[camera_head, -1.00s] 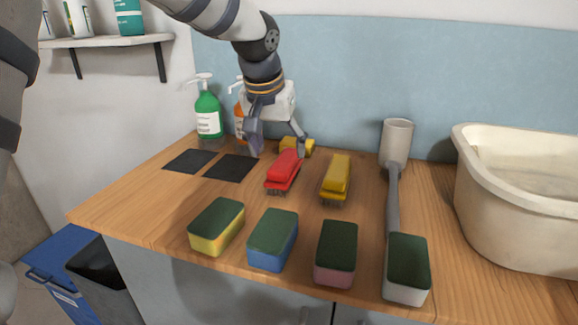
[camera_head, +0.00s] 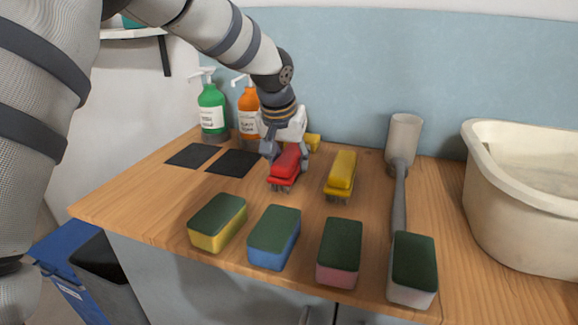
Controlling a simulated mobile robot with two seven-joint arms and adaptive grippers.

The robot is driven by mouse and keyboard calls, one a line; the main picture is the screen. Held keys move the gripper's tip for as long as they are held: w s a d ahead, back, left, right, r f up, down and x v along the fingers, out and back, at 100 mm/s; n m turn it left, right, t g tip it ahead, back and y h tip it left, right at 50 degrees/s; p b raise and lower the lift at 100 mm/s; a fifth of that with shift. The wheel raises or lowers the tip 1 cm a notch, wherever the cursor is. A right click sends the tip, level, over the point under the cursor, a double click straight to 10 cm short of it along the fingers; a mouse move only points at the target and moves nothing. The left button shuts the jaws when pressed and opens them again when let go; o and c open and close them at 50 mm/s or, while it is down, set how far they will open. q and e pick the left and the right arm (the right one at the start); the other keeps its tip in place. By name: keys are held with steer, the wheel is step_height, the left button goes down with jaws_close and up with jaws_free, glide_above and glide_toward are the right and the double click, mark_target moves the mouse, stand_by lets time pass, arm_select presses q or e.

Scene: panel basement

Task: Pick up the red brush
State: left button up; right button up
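The red brush (camera_head: 285,164) lies on the wooden counter, bristles down, in the middle of the head view. My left gripper (camera_head: 287,158) is low over its far part, with one finger on each side of it. The brush appears to rest on the counter. I cannot tell whether the fingers press on it or stand slightly apart from it. My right gripper is not in view.
A yellow brush (camera_head: 341,174) lies close to the right. Several sponges, one of them blue (camera_head: 274,239), line the front edge. Green (camera_head: 212,108) and orange (camera_head: 248,112) soap bottles stand behind two dark mats. A long-handled tool (camera_head: 400,196) and a basin (camera_head: 515,205) are at right.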

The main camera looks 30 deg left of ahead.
mark_target(291, 152)
arm_select(q)
step_height(291, 152, up, 3)
steer(key=shift+w+r, duration=0.1)
steer(key=s+d+r, duration=0.2)
steer(key=d+r, duration=0.3)
steer(key=d, duration=0.1)
steer(key=s+d+r, duration=0.2)
steer(key=d+r, duration=0.2)
steer(key=d, duration=0.3)
steer(key=shift+s+d+r+p, duration=0.15)
steer(key=shift+s+r+p, duration=0.15)
steer(key=shift+r, duration=0.05)
steer(key=o, duration=0.3)
steer(key=shift+c, duration=0.3)
